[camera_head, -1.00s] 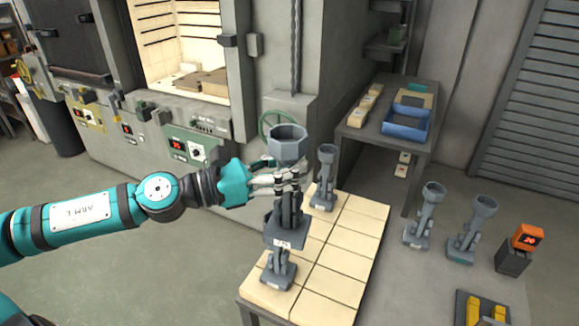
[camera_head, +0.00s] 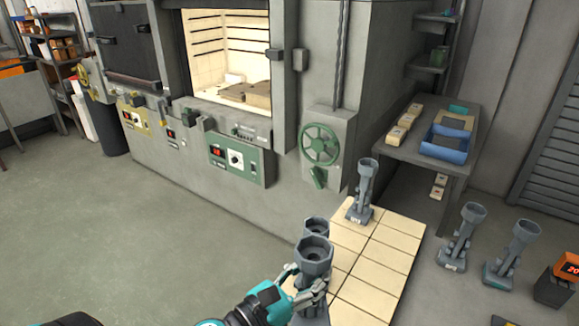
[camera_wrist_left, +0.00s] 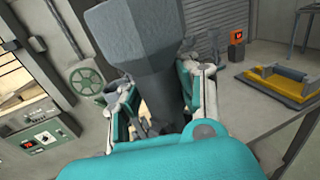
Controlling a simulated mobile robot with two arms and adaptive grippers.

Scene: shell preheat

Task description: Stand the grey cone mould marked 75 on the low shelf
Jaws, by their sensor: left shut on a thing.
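My left gripper (camera_head: 305,289) is shut on a grey cone mould (camera_head: 314,256), with its hollow cup facing up. In the left wrist view the held mould (camera_wrist_left: 140,35) fills the top middle between the fingers. Its marking does not show now, so I cannot tell if it is the 75. A second grey mould (camera_head: 316,227) stands just behind it, partly hidden. A third mould (camera_head: 362,190) stands at the far end of the cream-tiled top (camera_head: 385,262). Two more moulds, one left (camera_head: 462,235) and one right (camera_head: 513,252), stand on the grey surface at right. My right gripper is not in view.
The open furnace (camera_head: 235,60) stands behind, with a green handwheel (camera_head: 320,145) beside it. A table (camera_head: 465,120) at back right holds a blue tray (camera_head: 445,150) and cream blocks. An orange-topped device (camera_head: 566,272) is at far right. The right tiles are clear.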

